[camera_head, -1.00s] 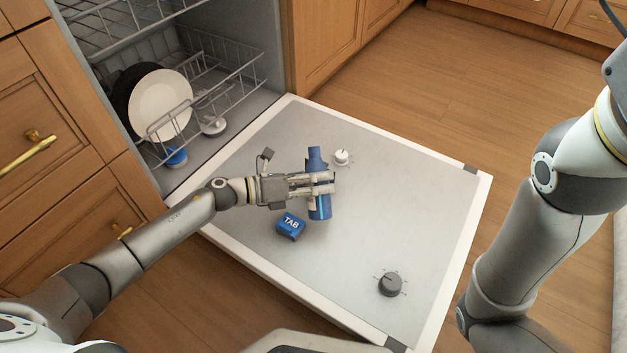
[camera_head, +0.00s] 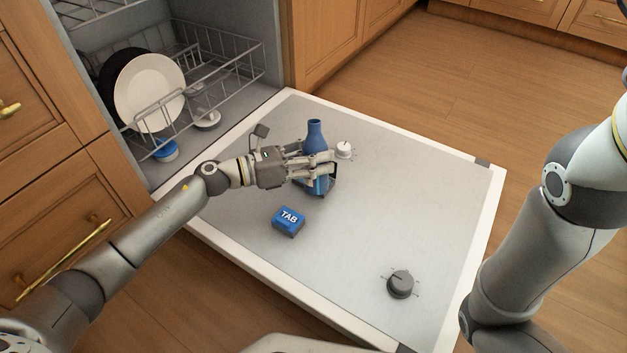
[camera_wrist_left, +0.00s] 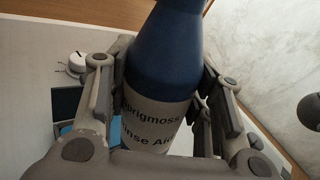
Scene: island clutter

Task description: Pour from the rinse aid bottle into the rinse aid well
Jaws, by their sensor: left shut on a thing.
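The rinse aid bottle (camera_head: 315,136) is dark blue with a narrow neck and stands about upright above the open dishwasher door. My left gripper (camera_head: 322,171) is shut around its body. In the left wrist view the bottle (camera_wrist_left: 165,50) shows a grey label reading "Rinse Aid" between my fingers. A dark-edged opening or flap with some blue (camera_head: 333,180) shows just behind and below my fingers, and it may be the rinse aid well. My gripper partly hides it, so I cannot tell its state. My right gripper is outside the view; only my right arm shows.
A blue TAB box (camera_head: 288,221) lies on the door (camera_head: 350,265). A white knob (camera_head: 344,149) sits just right of the bottle and a dark grey knob (camera_head: 400,283) near the front. The rack holds a white plate (camera_head: 150,92).

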